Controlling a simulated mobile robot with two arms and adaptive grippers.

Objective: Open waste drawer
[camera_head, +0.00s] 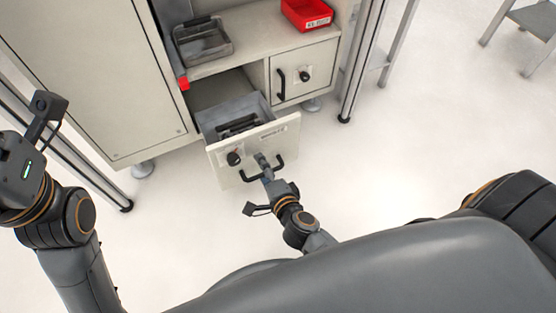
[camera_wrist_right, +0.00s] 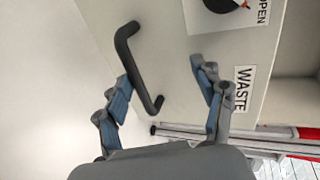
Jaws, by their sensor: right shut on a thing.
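The waste drawer (camera_head: 222,167) is in the lower part of the cabinet and stands pulled out, with its grey inside and some dark contents showing. In the right wrist view, the handle (camera_wrist_right: 130,55) crosses by the left finger, and a "WASTE" label (camera_wrist_right: 243,90) is on the front. My right gripper (camera_head: 265,170) is at the handle and shut on it; its blue-grey fingers also show in the wrist view (camera_wrist_right: 163,85). My left gripper's fingers are outside the head view.
A closed door (camera_head: 304,72) with its own handle is right of the drawer. A grey metal tray (camera_head: 202,42) and a red bin (camera_head: 307,14) sit on the shelf above. A metal post (camera_head: 362,60) stands at right. The white floor in front is free.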

